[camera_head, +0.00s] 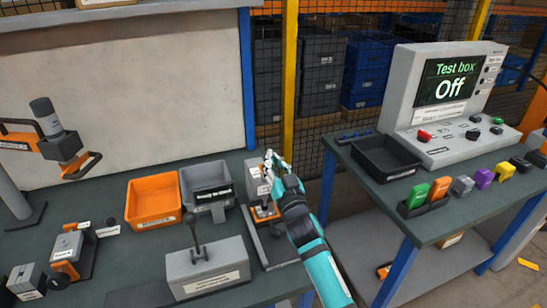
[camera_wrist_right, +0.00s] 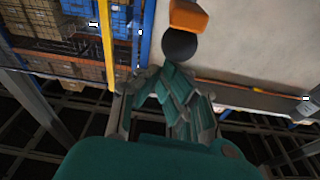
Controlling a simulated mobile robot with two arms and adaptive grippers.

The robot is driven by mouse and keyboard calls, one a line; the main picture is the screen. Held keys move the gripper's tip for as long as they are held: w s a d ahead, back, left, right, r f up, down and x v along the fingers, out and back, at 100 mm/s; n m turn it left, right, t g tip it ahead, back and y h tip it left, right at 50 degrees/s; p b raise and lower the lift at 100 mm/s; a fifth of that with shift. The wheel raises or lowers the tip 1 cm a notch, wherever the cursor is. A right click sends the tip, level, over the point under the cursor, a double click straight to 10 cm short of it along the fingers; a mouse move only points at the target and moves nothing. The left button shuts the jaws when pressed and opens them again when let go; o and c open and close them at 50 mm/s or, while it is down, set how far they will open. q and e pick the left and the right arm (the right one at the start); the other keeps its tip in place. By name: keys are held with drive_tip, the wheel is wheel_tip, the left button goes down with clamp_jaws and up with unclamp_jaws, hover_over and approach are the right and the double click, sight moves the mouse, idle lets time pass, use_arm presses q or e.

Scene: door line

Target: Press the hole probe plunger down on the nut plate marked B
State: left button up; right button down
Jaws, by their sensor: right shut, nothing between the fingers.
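My right gripper (camera_head: 274,163) comes in from the lower right in the head view. It is shut and empty, fingers at the upper part of a grey upright device (camera_head: 256,183) with an orange part (camera_head: 265,213) low on it. I cannot tell whether they touch. This device may be the hole probe; its plunger is not clear, and no mark B can be read. In the right wrist view the gripper (camera_wrist_right: 160,85) has a dark round knob (camera_wrist_right: 180,45) and an orange block (camera_wrist_right: 188,17) just beyond it. My left gripper is not in view.
An orange bin (camera_head: 153,201) and a grey bin (camera_head: 207,187) stand left of the device. A grey box with a lever (camera_head: 207,268) stands in front. A black tray (camera_head: 386,157) and a test box reading Off (camera_head: 447,90) are on the right bench.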

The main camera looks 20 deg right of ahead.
wheel_tip(320, 180, down, 2)
drive_tip(key=shift+s+f+g, duration=0.1)
drive_tip(key=shift+s+g, duration=0.05)
drive_tip(key=shift+g, duration=0.15)
wheel_tip(320, 180, up, 6)
drive_tip(key=p, duration=0.4)
use_arm(q)
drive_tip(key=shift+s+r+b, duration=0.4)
drive_tip(key=shift+b, duration=1.2)
use_arm(e)
drive_tip(key=s+f, duration=0.1)
drive_tip(key=s, duration=0.8)
drive_tip(key=shift+d+f, duration=0.3)
drive_tip(key=shift+f, duration=0.05)
